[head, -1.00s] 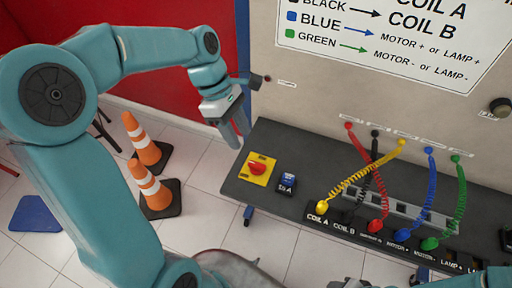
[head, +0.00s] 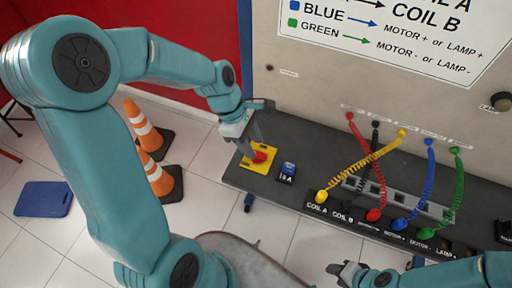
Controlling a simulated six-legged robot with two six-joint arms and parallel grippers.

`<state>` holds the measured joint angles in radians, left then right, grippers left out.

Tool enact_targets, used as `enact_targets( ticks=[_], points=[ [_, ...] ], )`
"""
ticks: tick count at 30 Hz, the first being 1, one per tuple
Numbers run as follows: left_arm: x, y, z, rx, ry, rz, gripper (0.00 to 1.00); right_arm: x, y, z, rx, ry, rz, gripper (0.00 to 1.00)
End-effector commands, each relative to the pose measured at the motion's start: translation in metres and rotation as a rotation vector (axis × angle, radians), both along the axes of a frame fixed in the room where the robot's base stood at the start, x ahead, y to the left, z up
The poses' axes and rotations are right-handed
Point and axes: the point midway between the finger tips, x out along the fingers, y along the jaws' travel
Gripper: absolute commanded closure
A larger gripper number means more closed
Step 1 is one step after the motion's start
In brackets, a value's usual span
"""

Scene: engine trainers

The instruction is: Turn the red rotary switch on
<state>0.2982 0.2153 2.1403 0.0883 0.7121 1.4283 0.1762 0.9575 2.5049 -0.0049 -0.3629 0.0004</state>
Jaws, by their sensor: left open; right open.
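The red rotary switch (head: 260,157) sits on a square yellow plate (head: 267,167) at the left end of the dark bench shelf. My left gripper (head: 250,149) reaches down at the switch from the upper left, its fingers over the yellow plate and partly covering the knob's left side. It is open; I cannot tell whether the fingers touch the knob. My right gripper (head: 340,271) is at the bottom, open and empty, well in front of the shelf.
A blue device (head: 288,169) marked 15 A stands just right of the switch. Coiled coloured cables (head: 372,165) run from the panel to plugs on the shelf (head: 222,175). Traffic cones (head: 157,175) and a blue mat (head: 43,199) are on the tiled floor at left.

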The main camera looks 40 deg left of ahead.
Motion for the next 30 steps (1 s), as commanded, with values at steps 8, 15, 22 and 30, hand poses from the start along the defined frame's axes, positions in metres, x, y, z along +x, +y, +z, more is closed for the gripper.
enact_targets(
  ticks=[8, 15, 22, 30],
  points=[
    [0.004, -0.011, -0.028, 0.0, 0.001, -0.002, 0.57, 0.0, 0.0, 0.0, 0.0, 0.0, 0.0, 0.57],
    [0.004, -0.011, -0.03, 0.0, -0.001, -0.001, 0.57, 0.0, 0.0, 0.0, 0.0, 0.0, 0.0, 0.57],
    [0.004, -0.011, -0.03, 0.0, -0.001, -0.001, 1.0, 0.0, 0.0, 0.0, 0.0, 0.0, 0.0, 0.57],
    [0.004, -0.011, -0.029, 0.0, -0.001, -0.018, 1.0, 0.0, 0.0, 0.001, 0.0, 0.0, 0.0, 0.57]
  ],
)
